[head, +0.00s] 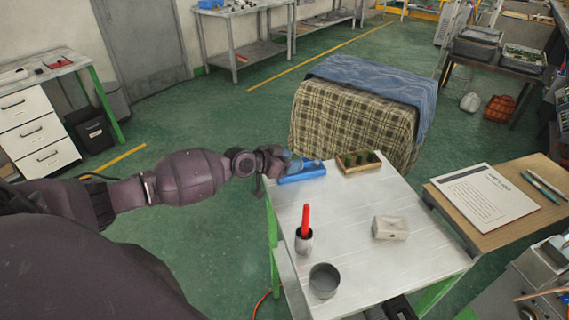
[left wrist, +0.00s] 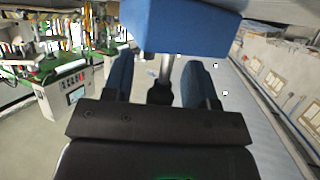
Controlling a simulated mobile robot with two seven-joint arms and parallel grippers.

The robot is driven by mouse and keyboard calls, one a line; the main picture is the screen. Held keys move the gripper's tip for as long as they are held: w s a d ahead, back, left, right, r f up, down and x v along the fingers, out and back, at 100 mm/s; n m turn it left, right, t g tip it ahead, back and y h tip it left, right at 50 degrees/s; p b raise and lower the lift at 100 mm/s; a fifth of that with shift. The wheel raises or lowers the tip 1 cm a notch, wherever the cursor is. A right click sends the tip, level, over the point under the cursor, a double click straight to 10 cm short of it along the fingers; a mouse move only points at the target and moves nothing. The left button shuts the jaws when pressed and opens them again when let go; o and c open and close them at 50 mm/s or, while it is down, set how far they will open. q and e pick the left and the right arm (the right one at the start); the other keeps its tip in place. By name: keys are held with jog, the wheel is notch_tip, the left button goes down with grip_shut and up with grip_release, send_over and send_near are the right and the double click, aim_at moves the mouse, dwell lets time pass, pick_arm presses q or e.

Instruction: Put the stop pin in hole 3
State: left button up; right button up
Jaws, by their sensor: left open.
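A blue block (head: 303,172) lies at the far left edge of the light table (head: 350,220). Its blue body (left wrist: 180,22) also fills the top of the left wrist view. A silver pin with a dark knob (left wrist: 160,92) sticks out of the block towards my wrist. I cannot make out any hole numbers. My left gripper (head: 290,165) is at the block's left end. In the left wrist view, its two blue fingers (left wrist: 160,80) stand apart on either side of the knob, with gaps visible. My right gripper is not in view.
A wooden tray (head: 359,169) with dark green contents stands right of the block. A small cup with a red stick (head: 305,222), a grey pot (head: 324,281) and a whitish box (head: 390,228) stand nearer. The table's middle is clear. A cloth-covered block (head: 350,120) stands behind.

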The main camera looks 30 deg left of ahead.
pick_arm(q)
grip_shut()
dwell(0.3)
jog(key=shift+r, duration=0.15)
